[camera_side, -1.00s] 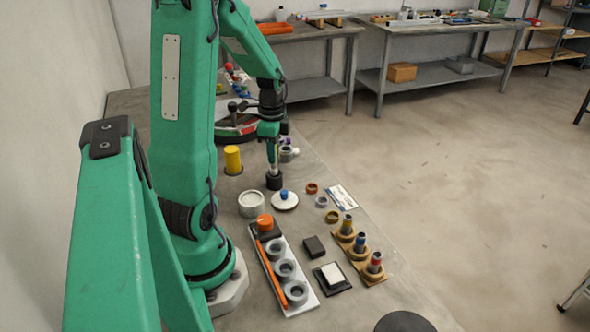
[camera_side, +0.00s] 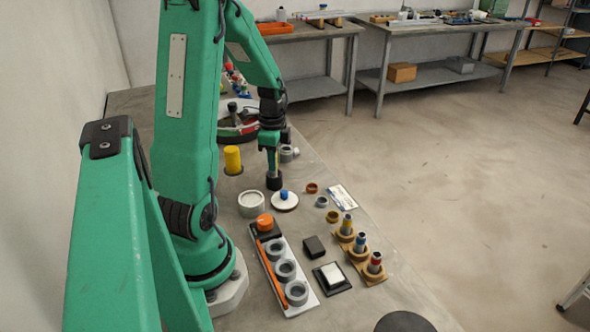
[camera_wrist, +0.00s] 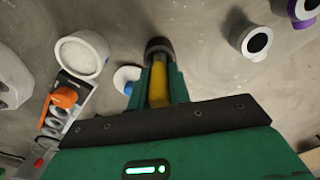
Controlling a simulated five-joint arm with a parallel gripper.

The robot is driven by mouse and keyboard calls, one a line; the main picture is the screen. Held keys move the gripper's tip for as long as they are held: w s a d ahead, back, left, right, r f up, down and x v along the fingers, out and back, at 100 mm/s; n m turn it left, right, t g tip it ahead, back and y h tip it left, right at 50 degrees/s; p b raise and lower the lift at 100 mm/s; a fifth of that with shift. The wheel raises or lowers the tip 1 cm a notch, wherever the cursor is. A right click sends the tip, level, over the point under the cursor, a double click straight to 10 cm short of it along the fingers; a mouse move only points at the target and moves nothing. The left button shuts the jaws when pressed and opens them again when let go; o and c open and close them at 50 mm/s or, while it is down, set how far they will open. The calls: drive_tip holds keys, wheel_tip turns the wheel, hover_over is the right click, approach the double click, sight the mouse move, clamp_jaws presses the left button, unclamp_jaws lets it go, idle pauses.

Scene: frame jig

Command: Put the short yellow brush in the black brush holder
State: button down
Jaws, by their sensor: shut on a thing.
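The short yellow brush (camera_wrist: 158,82) stands between my fingers in the wrist view, its upper part showing. My gripper (camera_side: 273,171) is shut on it, pointing down, with the fingertips close above the black brush holder (camera_side: 275,182). In the wrist view the fingertips of my gripper (camera_wrist: 160,68) reach toward the dark round rim of the holder (camera_wrist: 160,46). The brush lines up with the holder's mouth, and its lower end is hidden at or inside the rim. I cannot tell how deep it sits.
A yellow cylinder (camera_side: 232,158) stands left of the holder. A white pot (camera_side: 251,204) and a white disc with a blue knob (camera_side: 284,201) lie just in front. A tray with grey rings (camera_side: 263,282) and small wooden stands (camera_side: 375,281) are nearer the camera.

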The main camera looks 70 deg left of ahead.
drive_tip(key=shift+f, duration=0.7)
drive_tip(key=c, duration=1.1)
unclamp_jaws()
drive_tip(key=shift+o, duration=0.2)
drive_tip(key=shift+r, duration=0.25)
drive_tip(key=shift+r, duration=0.5)
drive_tip(key=shift+r, duration=0.2)
drive_tip(key=shift+r, duration=3.35)
